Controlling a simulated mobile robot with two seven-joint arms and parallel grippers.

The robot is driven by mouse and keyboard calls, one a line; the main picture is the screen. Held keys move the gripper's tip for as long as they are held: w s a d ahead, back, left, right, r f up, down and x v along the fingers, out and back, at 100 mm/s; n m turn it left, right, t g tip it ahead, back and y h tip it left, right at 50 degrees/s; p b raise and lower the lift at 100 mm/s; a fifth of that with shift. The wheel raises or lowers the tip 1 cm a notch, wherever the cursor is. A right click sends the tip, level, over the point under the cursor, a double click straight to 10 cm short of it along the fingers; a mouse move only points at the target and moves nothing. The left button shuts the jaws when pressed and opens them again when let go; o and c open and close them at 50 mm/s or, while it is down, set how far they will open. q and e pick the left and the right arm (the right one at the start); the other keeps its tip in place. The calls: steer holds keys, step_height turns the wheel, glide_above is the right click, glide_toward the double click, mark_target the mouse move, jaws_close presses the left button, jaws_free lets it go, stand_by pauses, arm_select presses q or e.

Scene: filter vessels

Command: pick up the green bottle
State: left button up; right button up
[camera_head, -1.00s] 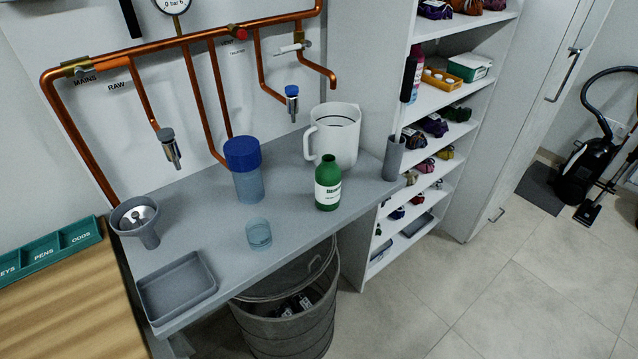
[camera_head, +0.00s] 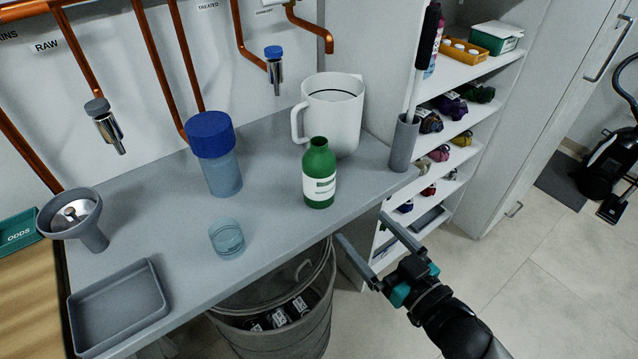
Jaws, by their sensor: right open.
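The green bottle (camera_head: 319,160) stands upright on the grey counter (camera_head: 270,223), close to its front edge. It has a white label and an open neck. My right gripper (camera_head: 364,230) is in the lower right of the view, in front of the counter edge and to the right of the bottle. Its two fingers are spread apart with nothing between them. It does not touch the bottle. My left gripper is not in view.
A white jug (camera_head: 334,112) stands right behind the bottle. A blue-lidded container (camera_head: 216,158), a small clear cup (camera_head: 227,238), a grey funnel (camera_head: 75,218) and a grey tray (camera_head: 119,305) are to the left. A grey holder (camera_head: 404,143) stands right. A bin (camera_head: 290,300) is below.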

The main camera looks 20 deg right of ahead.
mark_target(328, 188)
steer(key=x, duration=0.3)
steer(key=r+x, duration=0.1)
steer(key=x, duration=0.2)
steer(key=r+x, duration=0.1)
steer(key=x, duration=0.2)
steer(key=shift+w+a+b, duration=0.1)
steer(key=shift+a+b, duration=0.25)
steer(key=shift+b, duration=0.05)
steer(key=shift+b+x, duration=0.4)
steer(key=shift+x, duration=1.95)
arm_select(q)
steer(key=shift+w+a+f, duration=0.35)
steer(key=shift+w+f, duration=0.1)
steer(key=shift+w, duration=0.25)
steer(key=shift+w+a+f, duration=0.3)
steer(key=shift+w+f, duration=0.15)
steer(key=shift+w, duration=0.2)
arm_select(e)
steer(key=shift+w+a+f, duration=0.15)
steer(key=shift+w, duration=0.5)
steer(key=shift+c, duration=0.4)
steer(key=c, duration=0.8)
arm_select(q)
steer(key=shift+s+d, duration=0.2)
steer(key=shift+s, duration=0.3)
arm_select(e)
steer(key=c, duration=0.7)
